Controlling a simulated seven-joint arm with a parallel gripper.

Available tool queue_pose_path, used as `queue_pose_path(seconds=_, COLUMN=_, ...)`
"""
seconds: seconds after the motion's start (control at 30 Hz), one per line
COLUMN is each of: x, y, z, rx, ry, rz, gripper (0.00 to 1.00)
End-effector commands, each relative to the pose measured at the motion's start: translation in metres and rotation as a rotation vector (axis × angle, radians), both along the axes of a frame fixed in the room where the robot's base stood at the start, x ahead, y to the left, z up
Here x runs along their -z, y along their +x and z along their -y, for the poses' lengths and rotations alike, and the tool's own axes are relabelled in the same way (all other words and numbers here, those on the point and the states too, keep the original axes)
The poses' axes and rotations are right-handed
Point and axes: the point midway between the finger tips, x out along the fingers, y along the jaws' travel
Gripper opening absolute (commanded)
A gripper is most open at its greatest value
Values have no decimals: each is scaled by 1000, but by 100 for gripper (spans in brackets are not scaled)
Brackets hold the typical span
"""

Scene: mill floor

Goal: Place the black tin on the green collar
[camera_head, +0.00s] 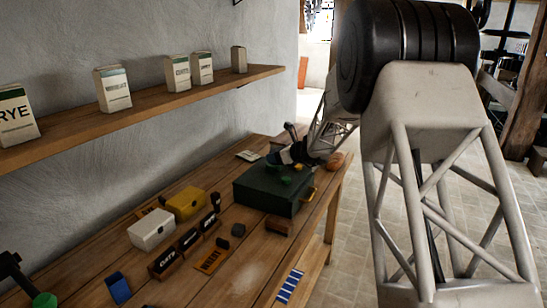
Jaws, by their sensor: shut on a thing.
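My gripper (279,163) is at the end of my arm, low over the back part of a dark green box (265,196). It is shut on a small dark thing, which looks like the black tin; gripper and tin blend together and the tin's outline is mostly hidden. I cannot tell whether the tin touches the collar.
White (152,232) and yellow (187,204) boxes stand left of the green box, with labelled dark blocks (188,240) in front. Two small dark pieces (237,230) lie nearby. A blue-striped card (289,286) lies at the front edge. A wall shelf (150,112) holds several cartons.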

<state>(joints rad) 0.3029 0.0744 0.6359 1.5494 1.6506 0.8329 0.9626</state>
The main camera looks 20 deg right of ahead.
Motion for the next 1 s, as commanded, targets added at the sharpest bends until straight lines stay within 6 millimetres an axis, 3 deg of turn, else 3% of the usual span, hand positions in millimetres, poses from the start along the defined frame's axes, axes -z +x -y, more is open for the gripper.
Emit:
queue_pose_path(seconds=0.5, x=5, y=63, z=10, rx=1, ry=0, rz=0, gripper=32)
queue_pose_path(seconds=1.0, x=6, y=70, z=11, rx=0, ry=0, rz=0, gripper=32)
